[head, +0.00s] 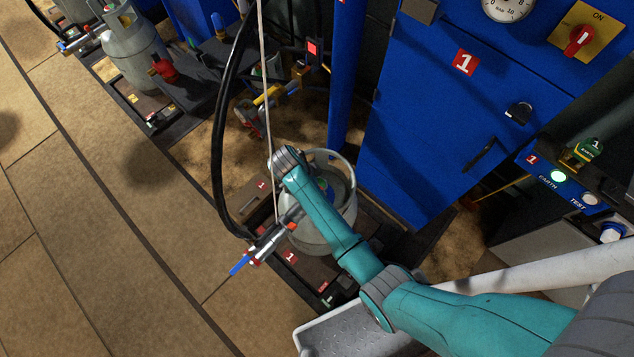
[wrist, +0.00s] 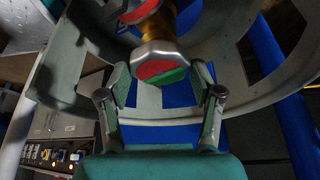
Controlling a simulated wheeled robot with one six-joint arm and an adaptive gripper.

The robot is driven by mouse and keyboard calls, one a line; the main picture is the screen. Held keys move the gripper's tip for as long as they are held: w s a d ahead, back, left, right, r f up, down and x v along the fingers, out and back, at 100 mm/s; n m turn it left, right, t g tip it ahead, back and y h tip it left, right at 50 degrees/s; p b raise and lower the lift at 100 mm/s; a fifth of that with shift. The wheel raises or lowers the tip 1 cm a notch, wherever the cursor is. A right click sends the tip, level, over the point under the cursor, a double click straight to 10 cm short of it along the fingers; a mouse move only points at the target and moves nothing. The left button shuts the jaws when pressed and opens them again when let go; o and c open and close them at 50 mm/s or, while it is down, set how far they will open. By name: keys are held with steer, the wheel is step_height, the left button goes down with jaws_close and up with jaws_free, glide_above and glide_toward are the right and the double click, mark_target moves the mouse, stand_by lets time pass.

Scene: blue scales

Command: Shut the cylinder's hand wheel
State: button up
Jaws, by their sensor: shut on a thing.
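The grey gas cylinder (head: 318,240) stands on the scale with the red "1" tag, partly covered by my teal arm. Its round guard collar (head: 346,160) shows at the top and arches around the valve in the wrist view (wrist: 60,75). The hand wheel (wrist: 158,55) is a silver, many-sided knob with a red and green face, in front of a brass valve body (wrist: 160,22). My gripper (wrist: 160,76) has one finger on each side of the hand wheel and is shut on it.
A filling clamp with a blue lever (head: 262,245) hangs from a black hose (head: 222,130) left of the cylinder. A blue cabinet (head: 440,110) stands behind it. Another grey cylinder (head: 135,55) is at the upper left. The tiled floor (head: 90,220) at left is clear.

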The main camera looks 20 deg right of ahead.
steer(key=shift+m, duration=0.7)
steer(key=o, duration=1.1)
steer(key=shift+o, duration=0.2)
steer(key=v, duration=1.2)
steer(key=shift+w, duration=0.25)
